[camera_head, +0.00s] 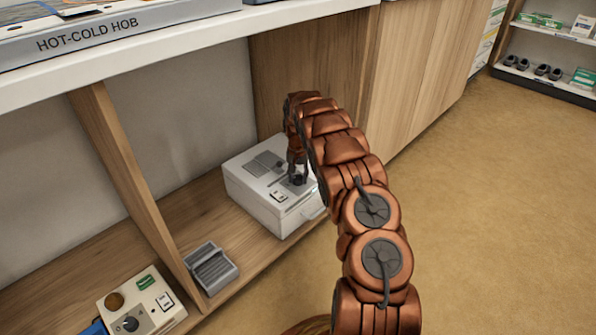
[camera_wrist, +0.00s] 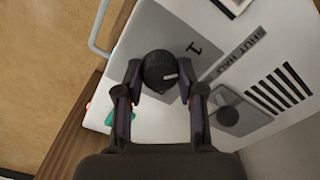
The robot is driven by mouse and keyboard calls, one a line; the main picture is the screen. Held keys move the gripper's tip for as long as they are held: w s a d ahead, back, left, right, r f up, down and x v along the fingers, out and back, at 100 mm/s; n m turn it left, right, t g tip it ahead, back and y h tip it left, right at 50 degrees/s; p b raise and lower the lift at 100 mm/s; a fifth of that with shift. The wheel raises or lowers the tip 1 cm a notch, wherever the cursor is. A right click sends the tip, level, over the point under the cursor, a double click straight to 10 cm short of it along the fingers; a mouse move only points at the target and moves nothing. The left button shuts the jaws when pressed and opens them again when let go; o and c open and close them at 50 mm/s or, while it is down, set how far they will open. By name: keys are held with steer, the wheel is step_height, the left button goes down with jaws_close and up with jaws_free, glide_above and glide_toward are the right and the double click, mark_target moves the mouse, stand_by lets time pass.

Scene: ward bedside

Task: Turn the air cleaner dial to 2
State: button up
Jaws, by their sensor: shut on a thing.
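A white box-shaped unit (camera_head: 262,205) stands on the low shelf, with a grey panel, a vent and a small switch on top. My gripper (camera_head: 298,178) reaches down onto its top from above. In the wrist view my gripper (camera_wrist: 160,88) is shut on a round dark dial (camera_wrist: 158,66), one finger on each side. The dial has a white pointer mark on its right side and sits on a grey plate. A figure "1" is printed on the plate to the upper right of the dial. My fingers and palm hide other markings, and I see no "2".
A smaller cream box (camera_head: 143,303) with its own dial, a green label and a switch stands at the lower left. A grey ridged object (camera_head: 211,268) lies near the wooden divider (camera_head: 135,185). The white counter (camera_head: 200,48) overhangs the shelf. Open floor (camera_head: 480,220) lies right.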

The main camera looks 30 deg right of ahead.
steer(key=m+p, duration=0.2)
steer(key=p, duration=0.1)
steer(key=shift+a+r, duration=0.15)
steer(key=shift+r, duration=0.1)
steer(key=m+p, duration=0.2)
steer(key=p, duration=0.1)
steer(key=shift+m, duration=0.4)
steer(key=m+p, duration=0.4)
steer(key=shift+f, duration=0.1)
steer(key=shift+m+p, duration=0.4)
steer(key=shift+p, duration=0.05)
steer(key=shift+f, duration=0.15)
steer(key=o, duration=1.1)
steer(key=shift+o, duration=0.2)
